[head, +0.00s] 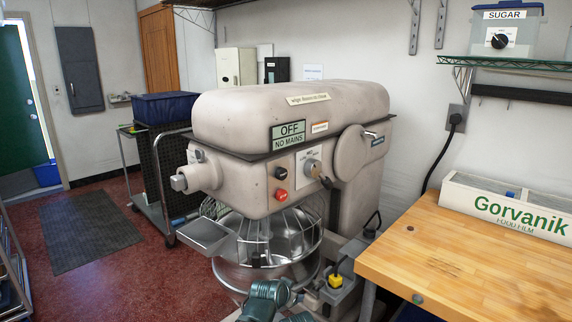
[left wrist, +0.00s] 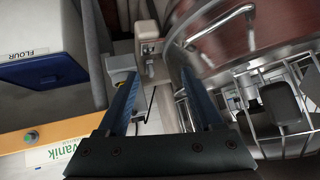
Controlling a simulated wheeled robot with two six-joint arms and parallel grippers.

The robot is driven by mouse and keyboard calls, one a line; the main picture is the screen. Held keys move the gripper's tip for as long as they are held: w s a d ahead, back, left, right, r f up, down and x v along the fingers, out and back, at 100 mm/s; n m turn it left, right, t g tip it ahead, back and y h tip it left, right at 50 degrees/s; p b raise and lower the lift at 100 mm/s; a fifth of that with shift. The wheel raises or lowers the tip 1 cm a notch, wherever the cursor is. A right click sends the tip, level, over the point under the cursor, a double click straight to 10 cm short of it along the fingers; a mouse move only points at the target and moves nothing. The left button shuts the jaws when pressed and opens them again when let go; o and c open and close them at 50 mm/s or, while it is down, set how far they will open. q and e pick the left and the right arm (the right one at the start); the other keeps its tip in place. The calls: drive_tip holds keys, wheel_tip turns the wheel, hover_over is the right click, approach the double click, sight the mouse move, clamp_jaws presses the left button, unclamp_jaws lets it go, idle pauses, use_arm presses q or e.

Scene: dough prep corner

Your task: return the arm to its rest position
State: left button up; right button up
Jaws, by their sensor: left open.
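My left gripper (left wrist: 157,82) is open in the left wrist view, with two blue fingers apart and nothing between them. The mixer's wire bowl guard (left wrist: 285,105) is to the right of the fingers, and a grey metal fitting (left wrist: 149,45) lies beyond them. In the head view, teal parts of my arm (head: 265,298) show at the bottom edge, in front of the mixer bowl (head: 285,245). The fingers cannot be made out there. My right gripper is in neither view.
The large mixer (head: 235,110), with an OFF / NO MAINS sign (head: 288,133), fills the middle. A wooden worktop (head: 475,265) with a Gorvanik film box (head: 500,203) is at right.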

use_arm(q)
drive_tip(key=shift+s, duration=0.2)
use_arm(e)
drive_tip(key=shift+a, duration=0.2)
use_arm(q)
drive_tip(key=s+a+f+n+g+y, duration=0.2)
drive_tip(key=s+a+f+n+g, duration=0.2)
drive_tip(key=s+a, duration=0.55)
drive_tip(key=s+a+f+n+g+y, duration=0.1)
drive_tip(key=s+a+f+n+g, duration=0.25)
drive_tip(key=s+a, duration=0.65)
drive_tip(key=s+d+r+m+g+p, duration=0.1)
drive_tip(key=s+d+r+m+p, duration=0.1)
drive_tip(key=d, duration=0.4)
drive_tip(key=s+d+r+m+g+y+p, duration=0.1)
drive_tip(key=s+d+r+m+p, duration=0.1)
drive_tip(key=s+d+r+p, duration=0.2)
wheel_tip(320, 180, up, 3)
drive_tip(key=d+p, duration=0.2)
drive_tip(key=p, duration=0.1)
drive_tip(key=shift+s+y, duration=0.25)
drive_tip(key=shift+y, duration=0.05)
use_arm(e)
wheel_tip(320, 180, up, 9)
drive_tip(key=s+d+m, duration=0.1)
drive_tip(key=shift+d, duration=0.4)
use_arm(q)
drive_tip(key=shift+r, duration=0.1)
